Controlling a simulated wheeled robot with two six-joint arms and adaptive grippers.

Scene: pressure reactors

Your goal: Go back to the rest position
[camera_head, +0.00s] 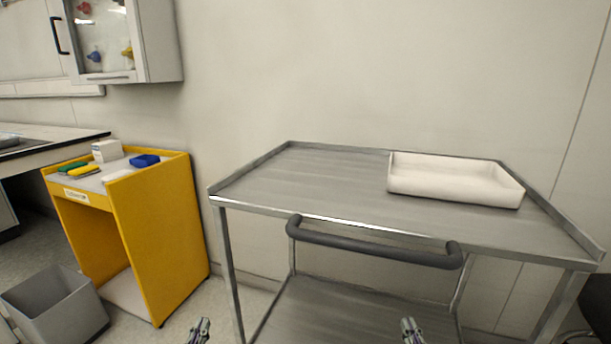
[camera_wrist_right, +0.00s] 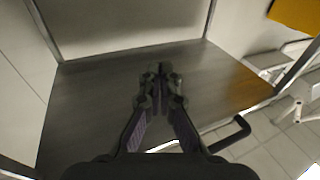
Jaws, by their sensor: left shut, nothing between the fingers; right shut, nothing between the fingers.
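My left gripper (camera_head: 199,331) shows at the bottom edge of the head view, low in front of the steel cart (camera_head: 300,180). It is shut and empty. My right gripper (camera_head: 411,330) is at the bottom edge further right, below the cart's dark handle (camera_head: 375,243). In the right wrist view my right gripper (camera_wrist_right: 160,90) is shut with nothing between the fingers, with a grey metal surface (camera_wrist_right: 95,105) behind it. Most of both arms is out of view.
A white tray (camera_head: 455,188) lies on the cart top at the right. A yellow cabinet (camera_head: 165,240) with small boxes on top stands at the left, with a grey bin (camera_head: 60,312) before it. A wall cabinet (camera_head: 160,45) hangs upper left. The cart top's left half is clear.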

